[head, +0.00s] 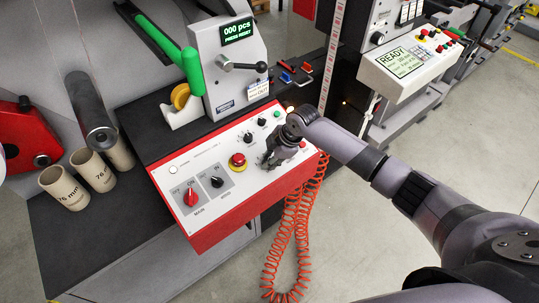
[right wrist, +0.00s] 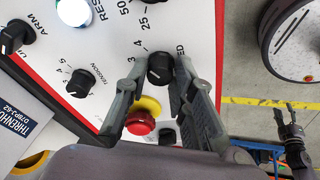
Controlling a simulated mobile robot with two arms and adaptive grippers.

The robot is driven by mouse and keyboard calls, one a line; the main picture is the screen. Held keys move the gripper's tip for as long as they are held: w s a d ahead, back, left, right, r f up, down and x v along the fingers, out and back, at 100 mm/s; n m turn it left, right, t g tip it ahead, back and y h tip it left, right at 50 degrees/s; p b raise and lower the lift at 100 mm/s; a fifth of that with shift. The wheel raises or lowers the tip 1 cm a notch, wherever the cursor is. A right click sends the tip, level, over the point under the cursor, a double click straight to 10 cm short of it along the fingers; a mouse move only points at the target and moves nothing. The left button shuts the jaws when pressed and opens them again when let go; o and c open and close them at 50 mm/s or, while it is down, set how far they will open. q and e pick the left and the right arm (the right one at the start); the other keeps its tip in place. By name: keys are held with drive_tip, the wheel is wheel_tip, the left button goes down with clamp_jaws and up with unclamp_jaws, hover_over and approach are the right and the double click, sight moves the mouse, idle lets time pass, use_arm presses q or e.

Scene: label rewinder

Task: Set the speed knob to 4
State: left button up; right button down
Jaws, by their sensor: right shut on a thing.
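The speed knob (right wrist: 160,68) is a round black knob on the white panel, with the numbers 3 and 4 printed beside it and part of the word SPEED showing. My right gripper (right wrist: 158,85) has one finger on each side of it and is shut on it. The knob's pointer is too dark to read. In the head view my right gripper (head: 275,158) is down at the right part of the control panel (head: 215,205), and it hides the knob there. A small dark gripper, seemingly my left (right wrist: 288,112), shows at the right edge of the right wrist view.
A red emergency button (head: 237,160) on a yellow ring sits close left of my right gripper. The tension knob (right wrist: 80,82) and other knobs are nearby. A coiled orange hose (head: 290,240) hangs at the panel's right end. Cardboard cores (head: 62,188) stand at left.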

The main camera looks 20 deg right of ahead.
drive_tip(key=shift+m, duration=0.3)
drive_tip(key=c, duration=1.3)
unclamp_jaws()
drive_tip(key=shift+c, duration=0.2)
drive_tip(key=v, duration=1.2)
drive_tip(key=shift+a, duration=0.1)
